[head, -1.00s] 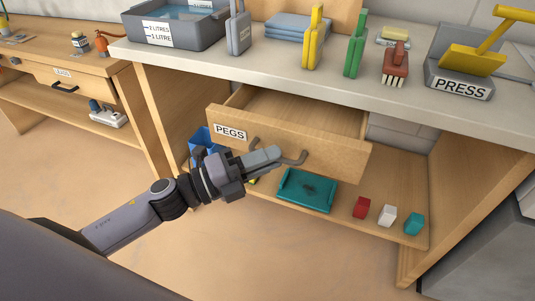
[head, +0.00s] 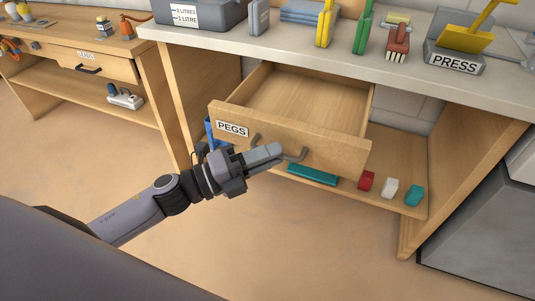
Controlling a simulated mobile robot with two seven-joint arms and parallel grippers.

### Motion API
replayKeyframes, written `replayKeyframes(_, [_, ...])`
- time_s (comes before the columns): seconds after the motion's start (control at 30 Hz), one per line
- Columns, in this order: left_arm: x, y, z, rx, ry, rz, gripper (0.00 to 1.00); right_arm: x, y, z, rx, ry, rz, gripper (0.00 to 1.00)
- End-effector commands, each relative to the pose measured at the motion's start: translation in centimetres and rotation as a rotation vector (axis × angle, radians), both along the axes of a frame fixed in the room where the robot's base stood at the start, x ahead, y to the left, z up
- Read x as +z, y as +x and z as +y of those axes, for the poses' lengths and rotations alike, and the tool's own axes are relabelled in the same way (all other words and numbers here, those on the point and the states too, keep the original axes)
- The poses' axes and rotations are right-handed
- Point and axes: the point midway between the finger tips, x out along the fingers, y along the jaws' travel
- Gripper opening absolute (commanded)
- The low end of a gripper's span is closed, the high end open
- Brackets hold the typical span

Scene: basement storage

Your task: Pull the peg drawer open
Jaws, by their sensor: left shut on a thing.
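The peg drawer (head: 338,144) is a wooden drawer with a "PEGS" label at the left of its front. It stands well out from under the grey worktop, and the inside that I see is bare wood. Its grey bar handle (head: 300,156) runs across the front. My left gripper (head: 272,151) is at the handle with its fingers shut on it, and they hide the handle's middle. My right gripper is not in view.
A teal tray (head: 313,175), partly hidden by the drawer, and red, white (head: 389,188) and teal blocks lie on the lower shelf. A second bench (head: 60,65) stands at left. The floor in front is clear.

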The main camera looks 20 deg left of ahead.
Motion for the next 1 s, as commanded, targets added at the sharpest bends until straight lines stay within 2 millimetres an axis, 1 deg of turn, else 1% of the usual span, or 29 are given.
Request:
replayKeyframes(0.3, [0.0, 0.0, 0.0, 0.0, -0.001, 0.001, 0.0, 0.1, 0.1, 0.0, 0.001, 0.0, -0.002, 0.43])
replayKeyframes(0.33, [0.0, 0.0, 0.0, 0.0, -0.001, 0.001, 0.2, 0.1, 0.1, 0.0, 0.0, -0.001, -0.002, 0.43])
replayKeyframes(0.4, [0.0, 0.0, 0.0, 0.0, -0.001, 0.001, 0.38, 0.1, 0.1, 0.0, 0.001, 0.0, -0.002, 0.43])
replayKeyframes(0.77, [-0.1, -0.2, 0.2, 0.0, -0.001, 0.002, 0.38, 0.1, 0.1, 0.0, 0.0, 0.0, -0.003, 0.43])
replayKeyframes(0.87, [-0.3, -0.7, 0.8, 0.001, -0.001, 0.003, 0.38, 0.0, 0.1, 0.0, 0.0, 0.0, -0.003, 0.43])
replayKeyframes(1.0, [-0.6, -1.9, 2.0, 0.0, 0.001, 0.004, 0.38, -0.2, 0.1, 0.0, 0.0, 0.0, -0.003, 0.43])
